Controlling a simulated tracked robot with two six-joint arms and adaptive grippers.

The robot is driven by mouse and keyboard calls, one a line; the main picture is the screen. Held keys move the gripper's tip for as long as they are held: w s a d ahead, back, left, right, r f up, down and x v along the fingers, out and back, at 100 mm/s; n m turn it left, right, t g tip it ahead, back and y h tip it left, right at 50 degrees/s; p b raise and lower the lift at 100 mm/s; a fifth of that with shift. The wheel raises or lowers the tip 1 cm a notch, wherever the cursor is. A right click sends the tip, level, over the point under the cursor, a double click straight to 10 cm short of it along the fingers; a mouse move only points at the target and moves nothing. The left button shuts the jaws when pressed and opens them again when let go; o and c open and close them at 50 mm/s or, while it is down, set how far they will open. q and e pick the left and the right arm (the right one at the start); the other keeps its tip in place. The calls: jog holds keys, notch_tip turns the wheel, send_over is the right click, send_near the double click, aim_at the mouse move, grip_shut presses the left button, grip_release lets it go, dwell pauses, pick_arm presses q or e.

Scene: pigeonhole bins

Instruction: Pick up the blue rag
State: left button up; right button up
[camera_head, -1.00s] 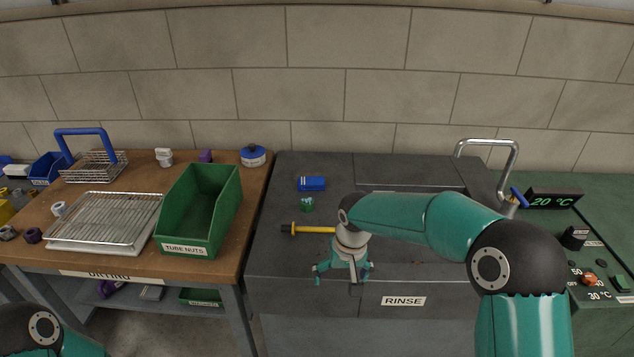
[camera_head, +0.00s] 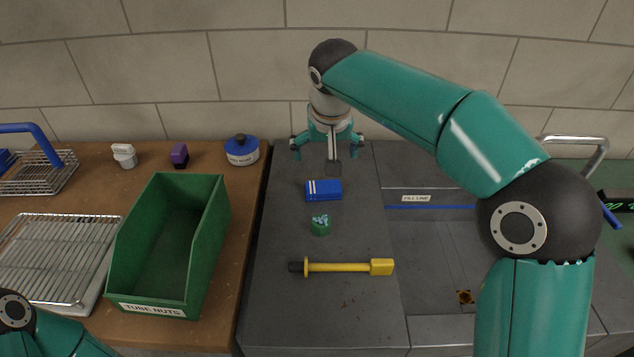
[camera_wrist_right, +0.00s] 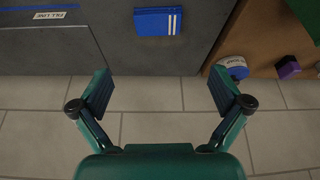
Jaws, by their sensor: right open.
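The blue rag (camera_head: 324,190) is a small folded blue block with white stripes, lying on the dark grey sink top. It also shows in the right wrist view (camera_wrist_right: 158,21) at the top middle. My right gripper (camera_head: 327,152) is open and empty, above and behind the rag near the wall. Its two fingers are spread wide in the right wrist view (camera_wrist_right: 160,90), with the rag beyond them. My left gripper is out of view; only part of my left arm shows at the lower left.
A green pot (camera_head: 320,225) and a yellow-handled tool (camera_head: 348,267) lie in front of the rag. A green bin (camera_head: 118,277) labelled tube nuts, a wire rack (camera_head: 52,252), a blue-lidded jar (camera_head: 242,151) and a purple item (camera_head: 179,155) are on the wooden bench at left.

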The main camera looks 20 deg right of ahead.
send_over(323, 187)
jog(key=s, duration=0.2)
jog(key=f, duration=1)
jog(key=shift+a+f, duration=0.1)
jog(key=shift+a, duration=0.15)
jog(key=shift+p+x, duration=0.75)
jog(key=shift+x, duration=2)
jog(key=shift+s, duration=0.15)
jog(key=c, duration=0.6)
